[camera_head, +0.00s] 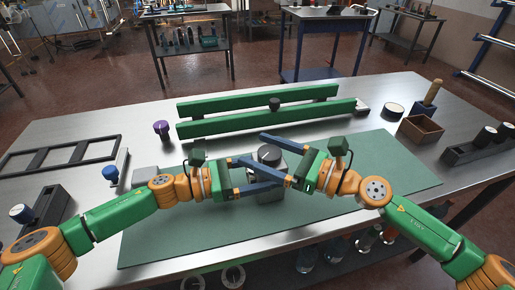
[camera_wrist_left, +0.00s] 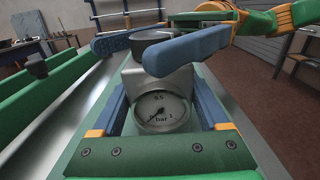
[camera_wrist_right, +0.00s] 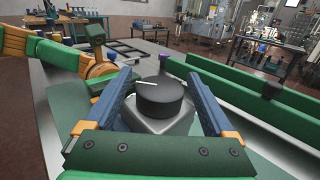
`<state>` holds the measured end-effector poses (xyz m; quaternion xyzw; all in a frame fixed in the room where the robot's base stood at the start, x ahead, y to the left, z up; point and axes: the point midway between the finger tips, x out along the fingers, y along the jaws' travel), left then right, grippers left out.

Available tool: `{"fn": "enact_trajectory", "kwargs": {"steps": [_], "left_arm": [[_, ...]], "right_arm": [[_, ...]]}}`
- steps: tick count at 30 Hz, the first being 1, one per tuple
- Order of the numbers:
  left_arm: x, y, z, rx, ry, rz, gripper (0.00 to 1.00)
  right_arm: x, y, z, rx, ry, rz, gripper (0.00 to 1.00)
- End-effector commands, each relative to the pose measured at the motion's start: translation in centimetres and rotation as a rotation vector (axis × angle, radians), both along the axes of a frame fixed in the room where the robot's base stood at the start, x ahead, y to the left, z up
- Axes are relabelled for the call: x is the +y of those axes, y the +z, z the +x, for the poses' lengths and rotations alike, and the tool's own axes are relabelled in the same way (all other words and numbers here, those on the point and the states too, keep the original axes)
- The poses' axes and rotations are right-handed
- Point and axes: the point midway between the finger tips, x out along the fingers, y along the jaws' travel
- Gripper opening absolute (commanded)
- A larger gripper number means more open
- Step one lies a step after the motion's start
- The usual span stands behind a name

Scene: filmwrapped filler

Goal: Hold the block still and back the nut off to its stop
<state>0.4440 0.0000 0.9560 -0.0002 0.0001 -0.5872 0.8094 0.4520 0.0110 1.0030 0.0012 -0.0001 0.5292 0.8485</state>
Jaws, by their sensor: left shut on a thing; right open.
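The grey block (camera_head: 265,195) stands on the green mat, partly hidden by my fingers. In the left wrist view the block (camera_wrist_left: 156,78) has a round dial gauge marked "bar" (camera_wrist_left: 160,112) on its face. My left gripper (camera_head: 270,172) is shut on the block, one finger along each side. A round black nut (camera_head: 269,153) sits on top of the block; in the right wrist view the nut (camera_wrist_right: 160,98) has a white line on its top. My right gripper (camera_head: 252,150) is open, a finger on either side of the nut; contact cannot be told.
Two long green rails (camera_head: 260,105) lie behind the block, with a small black knob (camera_head: 274,104) between them. A purple-topped knob (camera_head: 161,128) and a black frame (camera_head: 62,154) are at left. A wooden box (camera_head: 420,130) stands at right. The mat's right part (camera_head: 405,172) is free.

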Motion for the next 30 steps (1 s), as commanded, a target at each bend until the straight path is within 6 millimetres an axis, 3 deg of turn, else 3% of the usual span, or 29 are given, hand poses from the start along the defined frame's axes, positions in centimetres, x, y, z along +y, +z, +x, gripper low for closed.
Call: {"fn": "enact_trajectory", "kwargs": {"steps": [4, 11, 20, 21, 30], "left_arm": [[0.02, 0.01, 0.03, 0.000, 0.001, 0.000, 0.01], [0.02, 0.01, 0.03, 0.000, 0.001, 0.000, 0.01], [0.02, 0.00, 0.03, 0.000, 0.001, 0.000, 0.01], [0.02, 0.00, 0.03, 0.000, 0.001, 0.000, 0.01], [0.02, 0.00, 0.02, 0.000, 0.001, 0.000, 0.01]], "right_arm": [[1.05, -0.01, 0.46, -0.001, 0.001, -0.002, 0.89], [1.10, -0.02, 0.52, 0.000, 0.000, -0.002, 0.89], [1.08, -0.03, 0.51, 0.000, 0.000, -0.002, 0.08], [1.08, -0.03, 0.51, 0.000, 0.000, -0.002, 0.03], [1.22, -0.05, 0.52, 0.001, 0.063, -0.006, 0.03]]}}
